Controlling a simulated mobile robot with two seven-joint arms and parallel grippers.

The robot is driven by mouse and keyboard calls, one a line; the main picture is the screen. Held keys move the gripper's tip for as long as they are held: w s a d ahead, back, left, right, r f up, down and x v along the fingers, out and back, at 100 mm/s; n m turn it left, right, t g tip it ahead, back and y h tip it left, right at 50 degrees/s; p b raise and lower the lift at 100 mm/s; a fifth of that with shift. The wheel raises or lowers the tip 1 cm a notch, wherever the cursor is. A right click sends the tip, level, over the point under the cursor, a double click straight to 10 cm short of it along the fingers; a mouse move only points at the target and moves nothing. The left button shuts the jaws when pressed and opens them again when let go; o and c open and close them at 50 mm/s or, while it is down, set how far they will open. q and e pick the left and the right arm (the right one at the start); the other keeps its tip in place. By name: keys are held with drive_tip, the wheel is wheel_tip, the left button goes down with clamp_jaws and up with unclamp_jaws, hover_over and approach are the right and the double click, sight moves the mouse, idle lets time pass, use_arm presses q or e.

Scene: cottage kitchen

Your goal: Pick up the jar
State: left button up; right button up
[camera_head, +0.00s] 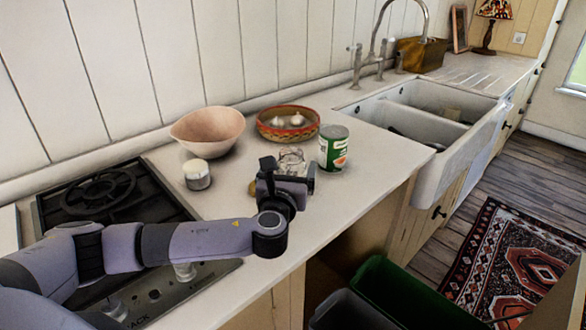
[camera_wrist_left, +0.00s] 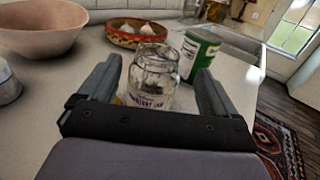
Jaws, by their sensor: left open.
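The jar (camera_wrist_left: 152,78) is clear glass with a label low on its front. In the left wrist view it stands upright on the counter, between the two open fingers of my left gripper (camera_wrist_left: 156,88) and a little beyond them, with gaps on both sides. In the head view the jar (camera_head: 291,158) shows just behind my left gripper (camera_head: 288,176), which hides its lower part. My left gripper is open and empty. My right gripper is in neither view.
A green can (camera_head: 333,148) stands close to the jar's right. A patterned bowl with garlic (camera_head: 275,131), a pink bowl (camera_head: 208,133) and a small white-lidded container (camera_head: 197,175) are behind and left. The hob (camera_head: 160,190) lies left, the sink (camera_head: 437,180) right.

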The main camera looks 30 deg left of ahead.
sight(293, 148)
use_arm(q)
drive_tip(key=shift+x, duration=1)
drive_tip(key=shift+a+r+p+x, duration=0.1)
drive_tip(key=shift+r+p+x, duration=0.1)
drive_tip(key=shift+x, duration=0.85)
drive_tip(key=shift+a+r+p+x, duration=0.1)
drive_tip(key=shift+a+p+x, duration=0.05)
drive_tip(key=shift+x, duration=0.95)
drive_tip(key=shift+s, duration=0.1)
drive_tip(key=c, duration=1.7)
drive_tip(key=shift+r, duration=0.2)
wheel_tip(293, 148, up, 20)
drive_tip(key=shift+d+f+p, duration=0.1)
drive_tip(key=shift+p, duration=0.4)
